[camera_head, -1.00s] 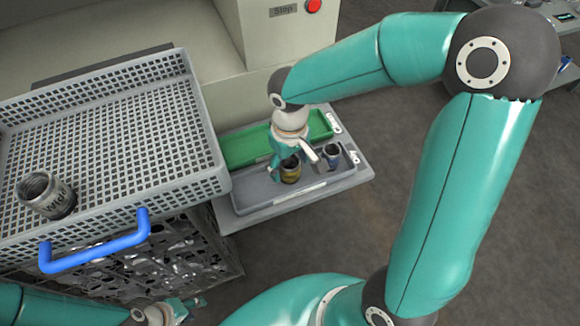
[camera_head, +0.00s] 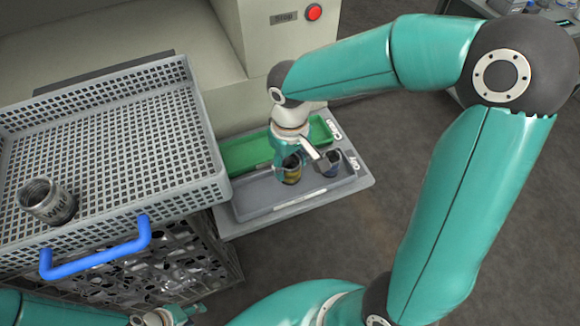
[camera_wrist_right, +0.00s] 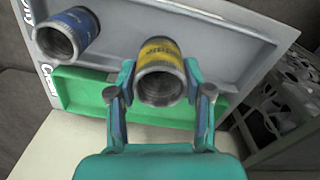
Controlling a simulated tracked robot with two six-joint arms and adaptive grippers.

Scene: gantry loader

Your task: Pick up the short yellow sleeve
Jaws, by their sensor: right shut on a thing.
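The short yellow sleeve (camera_head: 291,174) is a metal ring with a yellow band, at the grey tray, partly hidden by my right gripper (camera_head: 294,163) in the head view. In the right wrist view the yellow sleeve (camera_wrist_right: 160,72) sits between the two fingers of my right gripper (camera_wrist_right: 160,95), which is shut on it. I cannot tell whether it is clear of the tray floor. My left gripper (camera_head: 178,314) is at the bottom left edge of the head view, beside the crate and away from the sleeve; its fingers are too small to judge.
A blue-banded sleeve (camera_head: 330,164) stands in the grey tray (camera_head: 262,205), also in the wrist view (camera_wrist_right: 67,34). A green tray (camera_head: 245,153) lies behind. A perforated grey basket (camera_head: 120,125) holds a metal sleeve (camera_head: 46,201). A machine with a red button (camera_head: 314,12) stands behind.

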